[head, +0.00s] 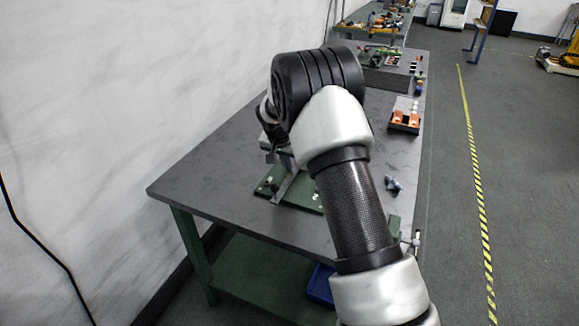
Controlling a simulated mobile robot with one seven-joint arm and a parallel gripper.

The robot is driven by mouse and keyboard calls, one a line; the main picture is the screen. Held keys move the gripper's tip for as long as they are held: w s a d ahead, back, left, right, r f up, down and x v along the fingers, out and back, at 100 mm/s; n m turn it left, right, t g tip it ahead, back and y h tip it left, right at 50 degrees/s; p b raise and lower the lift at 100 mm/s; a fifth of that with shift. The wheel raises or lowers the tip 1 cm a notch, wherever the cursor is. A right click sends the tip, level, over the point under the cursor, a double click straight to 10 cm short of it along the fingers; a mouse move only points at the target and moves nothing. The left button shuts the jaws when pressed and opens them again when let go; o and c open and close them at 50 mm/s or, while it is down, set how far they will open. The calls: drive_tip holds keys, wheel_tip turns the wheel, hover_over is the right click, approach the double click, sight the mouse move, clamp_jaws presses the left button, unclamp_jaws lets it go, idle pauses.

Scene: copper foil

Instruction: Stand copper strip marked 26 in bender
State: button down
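My gripper (271,152) is at the far end of my arm, above the table and over the left part of a green-based device. My arm hides much of it, and I cannot tell if its fingers are open or hold anything. The device, which looks like the bender (305,198), lies on the table with a light metal bar across its green base. My arm covers its right part. A small tray (392,127) right of my arm holds orange, copper-coloured pieces (405,117). No number 26 is readable, so I cannot single out that strip.
The dark table (215,170) runs away from me along the left wall. Small blue-grey parts (393,184) lie right of my arm. More items (385,57) stand at the far end. A blue bin (321,284) sits below. The table's left front is clear.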

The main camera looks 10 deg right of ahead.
drive_tip(key=shift+f+b, duration=0.25)
drive_tip(key=shift+b, duration=0.05)
idle(0.5)
drive_tip(key=shift+r, duration=0.3)
idle(0.5)
drive_tip(key=c, duration=2.4)
unclamp_jaws()
drive_tip(key=shift+o, duration=0.2)
drive_tip(key=shift+r+p, duration=0.45)
drive_tip(key=shift+r, duration=1.05)
drive_tip(key=o, duration=0.6)
drive_tip(key=shift+c, duration=0.2)
drive_tip(key=shift+r+p, duration=0.9)
drive_tip(key=shift+r, duration=1.1)
